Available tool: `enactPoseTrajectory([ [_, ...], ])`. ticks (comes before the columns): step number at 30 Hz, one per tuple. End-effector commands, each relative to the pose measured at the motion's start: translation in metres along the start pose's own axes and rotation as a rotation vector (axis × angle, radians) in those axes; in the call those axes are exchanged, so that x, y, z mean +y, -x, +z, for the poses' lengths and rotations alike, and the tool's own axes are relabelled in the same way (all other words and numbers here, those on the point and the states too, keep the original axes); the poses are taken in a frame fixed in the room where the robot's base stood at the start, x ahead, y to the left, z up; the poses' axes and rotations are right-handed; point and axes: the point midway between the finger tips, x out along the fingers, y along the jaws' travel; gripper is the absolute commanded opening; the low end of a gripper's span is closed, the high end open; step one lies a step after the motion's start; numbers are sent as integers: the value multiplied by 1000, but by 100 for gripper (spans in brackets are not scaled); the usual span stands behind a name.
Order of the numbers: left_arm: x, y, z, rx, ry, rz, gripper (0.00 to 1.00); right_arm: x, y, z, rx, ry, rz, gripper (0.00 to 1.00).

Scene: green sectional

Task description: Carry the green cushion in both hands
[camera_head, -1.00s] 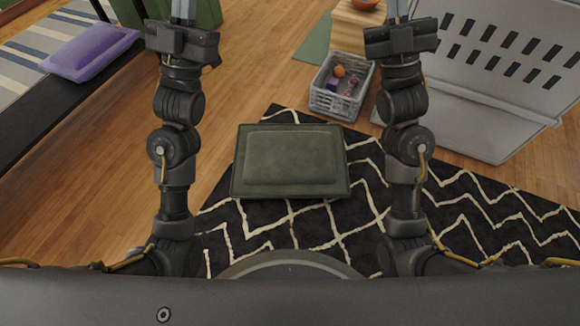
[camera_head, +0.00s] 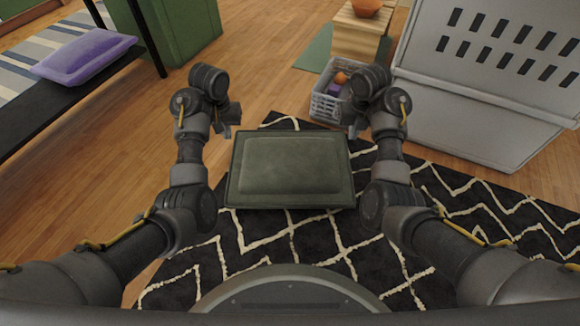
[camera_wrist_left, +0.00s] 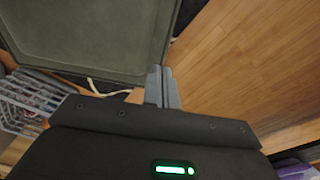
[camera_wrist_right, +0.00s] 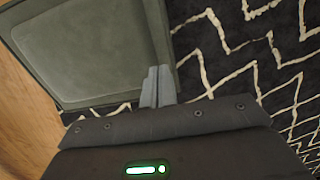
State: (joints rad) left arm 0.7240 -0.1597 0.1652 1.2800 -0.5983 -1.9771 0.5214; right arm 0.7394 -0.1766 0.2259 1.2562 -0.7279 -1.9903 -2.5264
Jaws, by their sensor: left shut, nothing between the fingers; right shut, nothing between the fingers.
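In the left wrist view the shut fingers (camera_wrist_left: 162,84) sit beside the edge of the cushion (camera_wrist_left: 90,30). In the right wrist view the shut fingers (camera_wrist_right: 158,84) also sit beside the edge of the cushion (camera_wrist_right: 95,45). Both grippers are empty. I cannot tell whether either touches the cushion.
A grey basket (camera_head: 326,103) with an orange ball stands on the floor beyond the cushion. A large light grey crate (camera_head: 470,110) is at right. A bench with a purple cushion (camera_head: 84,57) is at left. The rug (camera_head: 470,200) spreads toward me and right.

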Motion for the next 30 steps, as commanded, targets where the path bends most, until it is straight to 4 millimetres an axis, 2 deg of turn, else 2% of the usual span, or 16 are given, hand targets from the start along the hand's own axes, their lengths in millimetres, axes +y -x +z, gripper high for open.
enactPoseTrajectory([
  [11, -1, -2, 1, -5, 1, -3, 0, -1, -1, -1, 5, 7, -4, 0],
  [17, -1, -11, 1, -6, 2, -3, 0, -3, -11, 1, 7, 6, -11, 0],
  [24, -1, -32, 2, -6, 0, -4, 0, -1, -31, -1, 5, 7, -1, 0],
  [30, -2, -74, 2, -8, -1, -6, 0, -2, -73, -2, 7, 7, -6, 0],
])
